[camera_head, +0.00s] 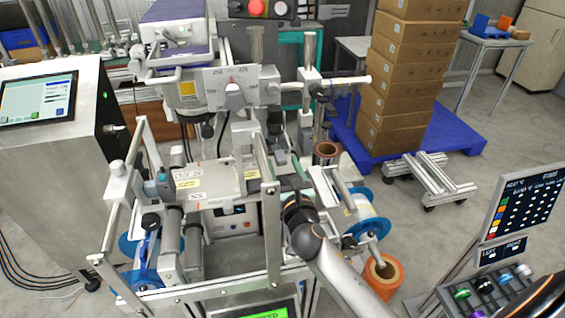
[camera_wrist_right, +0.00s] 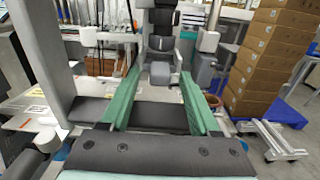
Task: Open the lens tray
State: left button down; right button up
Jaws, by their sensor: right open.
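No part in view can be named the lens tray with certainty. The labelling machine (camera_head: 215,84) stands in the middle of the head view, with a dial and silver posts. My right gripper (camera_head: 284,183) is over the machine's front right part, partly hidden by my wrist. In the right wrist view its two green fingers (camera_wrist_right: 158,76) are wide apart, with nothing seen held between them. A grey and black machine block (camera_wrist_right: 160,70) shows beyond the fingertips; whether they touch it I cannot tell. My left gripper is not in view.
Stacked cartons (camera_head: 405,75) stand on a blue pallet (camera_head: 450,130). A sign board (camera_head: 520,205) and a rack of coloured caps (camera_head: 487,290) are at lower right. A screen cabinet (camera_head: 60,150) is at left.

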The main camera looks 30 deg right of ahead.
jog(key=shift+w+d, duration=0.15)
jog(key=shift+w, duration=0.35)
grip_shut()
jog(key=shift+s, duration=0.1)
dwell(1.1)
